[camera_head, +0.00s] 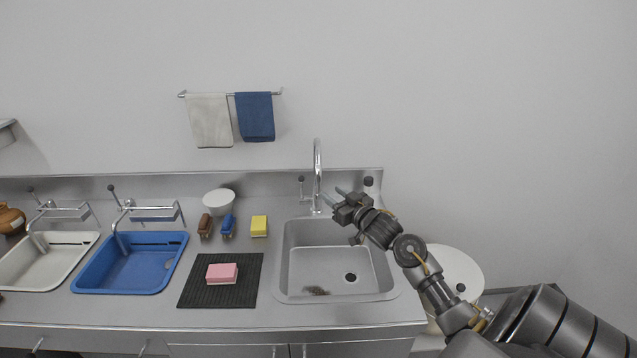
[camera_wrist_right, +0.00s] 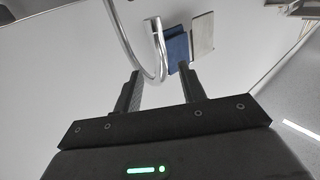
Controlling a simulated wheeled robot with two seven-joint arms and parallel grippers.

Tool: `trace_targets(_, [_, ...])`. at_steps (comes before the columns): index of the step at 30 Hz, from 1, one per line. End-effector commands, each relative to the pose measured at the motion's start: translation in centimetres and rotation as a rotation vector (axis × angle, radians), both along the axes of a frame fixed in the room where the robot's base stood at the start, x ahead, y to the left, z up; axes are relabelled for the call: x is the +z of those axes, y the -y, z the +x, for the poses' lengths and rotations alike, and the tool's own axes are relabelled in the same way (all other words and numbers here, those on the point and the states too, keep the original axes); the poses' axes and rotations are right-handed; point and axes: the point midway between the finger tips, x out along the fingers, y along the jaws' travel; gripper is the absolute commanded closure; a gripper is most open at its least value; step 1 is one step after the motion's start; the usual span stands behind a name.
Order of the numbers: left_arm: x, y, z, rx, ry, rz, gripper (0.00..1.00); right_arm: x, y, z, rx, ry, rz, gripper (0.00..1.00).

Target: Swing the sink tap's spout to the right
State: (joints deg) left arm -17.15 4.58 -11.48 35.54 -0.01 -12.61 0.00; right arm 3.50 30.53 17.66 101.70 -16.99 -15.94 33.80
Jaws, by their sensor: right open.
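The sink tap (camera_head: 317,170) is a tall chrome tube with a hooked top, standing behind the steel sink basin (camera_head: 310,264). Its spout appears to point forward over the basin, seen nearly end-on from the head. My right gripper (camera_head: 331,194) is open and empty, just right of the tap's lower part in the head view. In the right wrist view, the tap's curved spout (camera_wrist_right: 129,35) comes down from the top, and its bend appears between the open fingers (camera_wrist_right: 160,72). I cannot tell how deep it lies between them. My left gripper is out of view.
A blue basin (camera_head: 128,264) and a white basin (camera_head: 45,262) stand at the left. A pink sponge (camera_head: 221,273) lies on a black mat (camera_head: 205,296). Brushes, a yellow sponge (camera_head: 259,226) and a white bowl (camera_head: 219,202) are left of the sink. Towels (camera_head: 254,117) hang behind.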

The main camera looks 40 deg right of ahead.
Motion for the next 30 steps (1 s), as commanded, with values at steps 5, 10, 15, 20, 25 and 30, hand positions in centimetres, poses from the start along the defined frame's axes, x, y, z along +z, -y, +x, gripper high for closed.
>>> trace_targets(5, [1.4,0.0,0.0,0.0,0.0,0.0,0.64,0.4,0.2,3.6,0.0,0.0,0.003,0.59])
trace_targets(10, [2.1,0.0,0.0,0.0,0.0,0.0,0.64,0.3,0.4,6.3,-0.001,0.0,0.001,0.59])
trace_targets(15, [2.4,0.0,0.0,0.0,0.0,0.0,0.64,0.1,0.4,7.7,-0.001,0.0,0.0,0.59])
trace_targets(20, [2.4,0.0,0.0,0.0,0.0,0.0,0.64,0.0,0.5,8.1,-0.001,-0.001,-0.001,0.59])
trace_targets(25, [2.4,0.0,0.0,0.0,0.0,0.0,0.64,0.0,0.5,8.1,-0.001,-0.001,-0.001,0.59])
trace_targets(30, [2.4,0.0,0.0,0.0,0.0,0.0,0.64,0.0,0.5,8.1,0.0,-0.001,-0.001,0.79])
